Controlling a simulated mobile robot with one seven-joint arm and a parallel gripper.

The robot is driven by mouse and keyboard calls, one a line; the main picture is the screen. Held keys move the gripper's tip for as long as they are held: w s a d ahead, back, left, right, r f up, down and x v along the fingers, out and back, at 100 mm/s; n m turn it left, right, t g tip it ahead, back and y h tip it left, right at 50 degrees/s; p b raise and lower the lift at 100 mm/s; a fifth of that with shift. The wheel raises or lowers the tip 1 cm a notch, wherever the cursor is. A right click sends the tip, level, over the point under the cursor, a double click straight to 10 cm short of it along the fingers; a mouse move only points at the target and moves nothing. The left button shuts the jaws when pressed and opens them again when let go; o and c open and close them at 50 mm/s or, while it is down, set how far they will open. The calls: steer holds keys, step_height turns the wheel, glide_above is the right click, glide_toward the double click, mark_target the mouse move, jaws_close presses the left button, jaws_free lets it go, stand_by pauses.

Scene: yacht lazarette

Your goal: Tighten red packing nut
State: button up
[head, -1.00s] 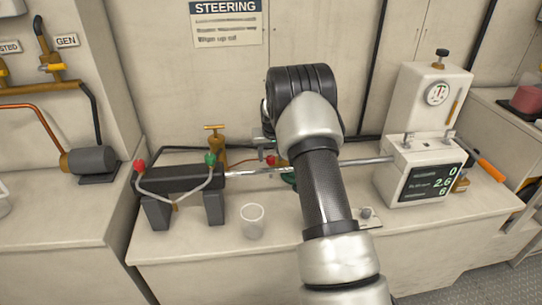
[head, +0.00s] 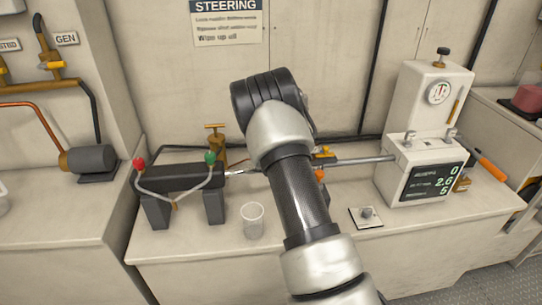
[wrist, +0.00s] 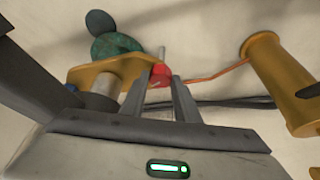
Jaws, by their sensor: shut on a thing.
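The red packing nut (wrist: 160,75) shows in the wrist view beside a brass flange (wrist: 100,72). My gripper (wrist: 163,88) has its two fingers on either side of the nut and is shut on it. The fingers hide part of the nut. A silver shaft (wrist: 99,87) passes near the flange, and a green round part (wrist: 114,46) sits behind it. In the head view my arm covers the nut and my gripper. The steel rod (head: 362,161) shows to the right of my arm.
A clear cup (head: 252,221) stands near the bench front. A dark cylinder block (head: 180,178) with red and green knobs is at left. A white gauge unit (head: 420,170) with a display is at right. A brass cylinder (wrist: 278,70) is close on the right in the wrist view.

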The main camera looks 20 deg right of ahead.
steer(key=m+g, duration=0.1)
steer(key=m, duration=0.2)
steer(key=m+g+h, duration=0.1)
steer(key=m, duration=0.3)
steer(key=shift+w+a+h, duration=0.15)
steer(key=shift+w+h, duration=0.05)
steer(key=shift+h, duration=0.1)
stand_by(0.4)
steer(key=o, duration=1)
steer(key=shift+o, duration=0.2)
steer(key=p+v, duration=0.1)
steer(key=v, duration=1.6)
steer(key=shift+w+r, duration=0.2)
steer(key=shift+a, duration=0.1)
